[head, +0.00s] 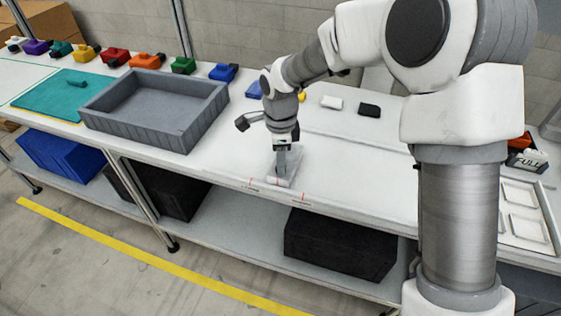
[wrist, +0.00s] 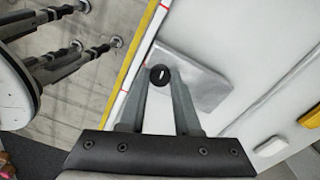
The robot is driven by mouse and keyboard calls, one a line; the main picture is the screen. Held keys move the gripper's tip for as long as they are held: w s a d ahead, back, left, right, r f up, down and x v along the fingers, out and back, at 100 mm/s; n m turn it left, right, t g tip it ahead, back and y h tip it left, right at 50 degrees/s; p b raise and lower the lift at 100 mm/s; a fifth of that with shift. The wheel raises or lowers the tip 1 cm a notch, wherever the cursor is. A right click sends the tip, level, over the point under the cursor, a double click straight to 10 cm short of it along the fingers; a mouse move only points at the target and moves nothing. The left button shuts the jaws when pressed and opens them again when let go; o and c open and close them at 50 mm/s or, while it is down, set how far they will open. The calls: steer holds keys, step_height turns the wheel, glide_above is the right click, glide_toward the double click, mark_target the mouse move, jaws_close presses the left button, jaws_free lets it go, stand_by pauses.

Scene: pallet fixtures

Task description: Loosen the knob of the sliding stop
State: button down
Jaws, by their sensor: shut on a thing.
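The sliding stop (wrist: 208,82) is a pale grey block lying flat on the white bench, close to its front edge. It also shows in the head view (head: 292,180). Its knob (wrist: 160,75) is small, round and black with a short white mark on top. My gripper (head: 281,166) points down over the stop. In the wrist view its two fingers close on the knob from both sides. In the head view the fingers hide the knob.
A large grey tray (head: 145,128) stands on the bench to the left, beside a teal mat (head: 45,95). Several coloured blocks line the back.

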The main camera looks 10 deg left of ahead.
steer(key=n, duration=0.9)
steer(key=shift+r+p, duration=0.1)
steer(key=shift+p, duration=0.25)
steer(key=n, duration=0.4)
steer(key=shift+p, duration=0.35)
steer(key=n, duration=0.4)
steer(key=shift+p, duration=0.3)
steer(key=n+p, duration=0.1)
steer(key=n, duration=0.3)
steer(key=shift+n, duration=0.3)
steer(key=n+p, duration=0.1)
steer(key=n, duration=0.3)
steer(key=shift+n, duration=0.3)
steer(key=n+p, duration=0.1)
steer(key=n, duration=0.3)
steer(key=shift+p, duration=0.3)
steer(key=shift+n+p, duration=0.6)
steer(key=shift+n, duration=1.4)
